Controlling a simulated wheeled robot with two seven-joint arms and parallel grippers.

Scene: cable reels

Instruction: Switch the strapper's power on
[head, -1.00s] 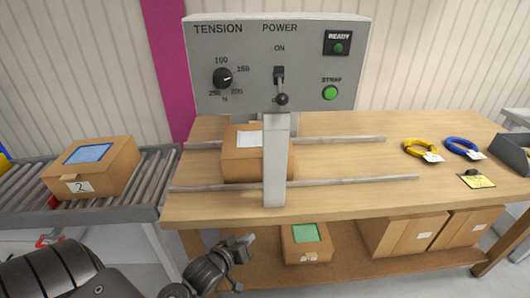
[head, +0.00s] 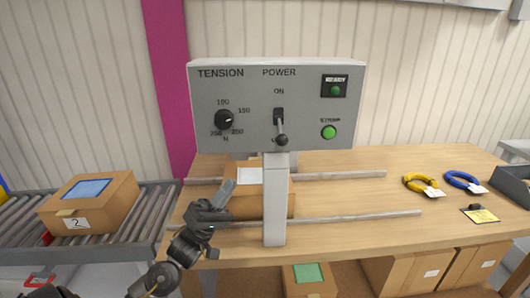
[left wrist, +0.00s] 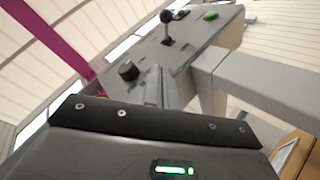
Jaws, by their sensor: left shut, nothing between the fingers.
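The strapper's grey control panel (head: 300,100) stands over the table. Its power switch (head: 281,138) is a lever with a dark ball knob, pointing down, away from the ON label. In the left wrist view the power lever (left wrist: 166,28) sticks out from the panel, beyond my gripper. My left gripper (head: 228,187) is shut and empty, below and left of the panel, in front of the carton (head: 262,203) and apart from the lever. Its fingers (left wrist: 163,88) also show in the left wrist view. My right gripper is not in view.
The tension dial (head: 224,120) and green strap button (head: 329,132) flank the lever. A grey post (head: 274,205) stands below the panel, with rails (head: 350,218) across the table. A carton (head: 88,203) sits on the roller conveyor at left. Yellow and blue coils (head: 420,184) lie at right.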

